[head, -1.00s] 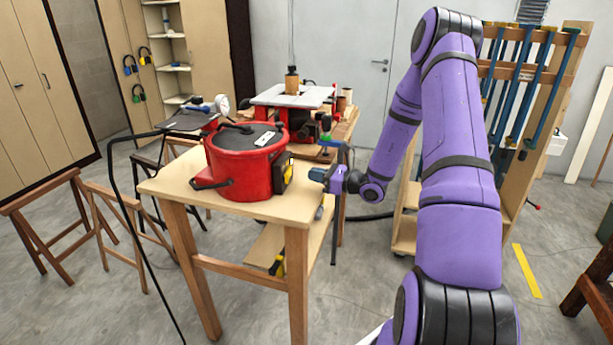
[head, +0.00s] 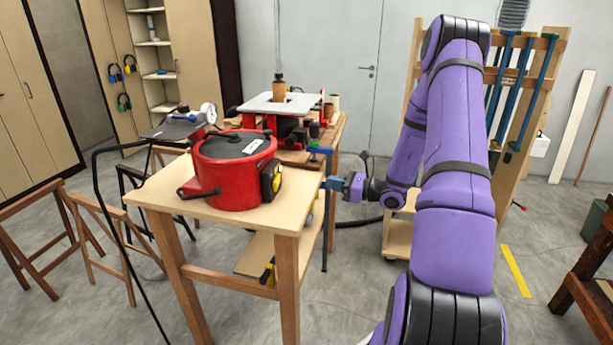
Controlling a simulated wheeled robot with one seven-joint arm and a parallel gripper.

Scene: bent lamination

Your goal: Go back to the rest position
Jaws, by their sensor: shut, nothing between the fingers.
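My purple arm reaches forward from the lower right of the head view and bends down to my gripper (head: 333,184). My gripper is small in view, beside the right edge of the wooden table (head: 230,212), at about the height of its top. It is shut and holds nothing. A red pot-like machine (head: 232,172) with a dark lid stands upright on that table, to the left of my gripper and apart from it. The fingertips show only from the side.
Behind stands a bench (head: 335,130) with a white-topped machine (head: 280,104). A wooden clamp rack (head: 520,110) with blue clamps is right of my arm. Wooden sawhorses (head: 85,235) stand at left.

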